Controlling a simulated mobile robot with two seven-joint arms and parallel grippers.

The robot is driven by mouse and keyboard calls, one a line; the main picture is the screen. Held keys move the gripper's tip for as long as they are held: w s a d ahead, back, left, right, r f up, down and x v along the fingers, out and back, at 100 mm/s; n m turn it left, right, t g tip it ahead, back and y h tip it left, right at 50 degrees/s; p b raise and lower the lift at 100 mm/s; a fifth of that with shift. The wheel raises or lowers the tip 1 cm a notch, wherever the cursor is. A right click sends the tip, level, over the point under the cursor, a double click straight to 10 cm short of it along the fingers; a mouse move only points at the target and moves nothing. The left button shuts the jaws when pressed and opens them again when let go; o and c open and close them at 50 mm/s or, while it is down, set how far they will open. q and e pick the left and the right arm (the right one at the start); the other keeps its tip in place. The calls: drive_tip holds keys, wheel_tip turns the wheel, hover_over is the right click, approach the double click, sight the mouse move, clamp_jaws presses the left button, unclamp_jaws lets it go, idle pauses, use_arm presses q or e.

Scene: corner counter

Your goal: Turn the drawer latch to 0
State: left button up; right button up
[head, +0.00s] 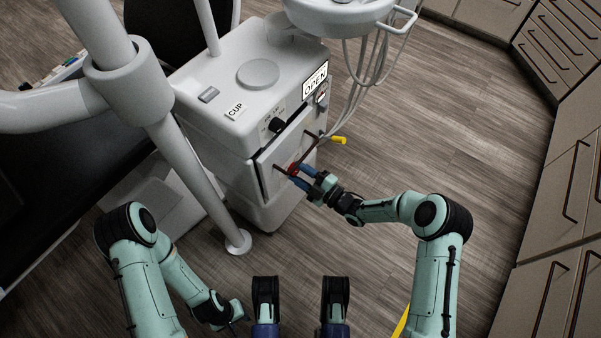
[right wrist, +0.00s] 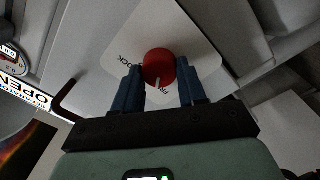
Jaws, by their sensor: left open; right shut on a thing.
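The drawer latch is a red round knob (right wrist: 159,66) on a white plate (right wrist: 195,42) with partly visible lettering, including "LOCK". A white mark on the knob points toward my wrist in the right wrist view. In the head view the knob (head: 293,168) sits on the drawer front of the white cabinet. My right gripper (head: 298,176) is shut on the knob, with its blue fingers (right wrist: 161,88) on either side of it. My left gripper (head: 241,316) is open and empty, low over the floor at the left, away from the cabinet.
A dark drawer handle (right wrist: 66,98) stands out close beside the right fingers. A black dial (head: 277,125) and an OPEN sign (head: 315,81) are above the drawer. A white pole (head: 195,170) rises left of the cabinet. Hoses hang at the right; the floor (head: 440,130) beyond is clear.

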drive_tip(key=shift+n, duration=1)
drive_tip(key=o, duration=1.1)
drive_tip(key=shift+c, duration=0.2)
use_arm(q)
drive_tip(key=w+r+t+p, duration=0.2)
drive_tip(key=w+r+p, duration=0.1)
drive_tip(key=w, duration=0.3)
drive_tip(key=shift+d+r, duration=0.15)
drive_tip(key=shift+d, duration=0.2)
use_arm(e)
drive_tip(key=v, duration=1.3)
drive_tip(key=shift+d, duration=0.15)
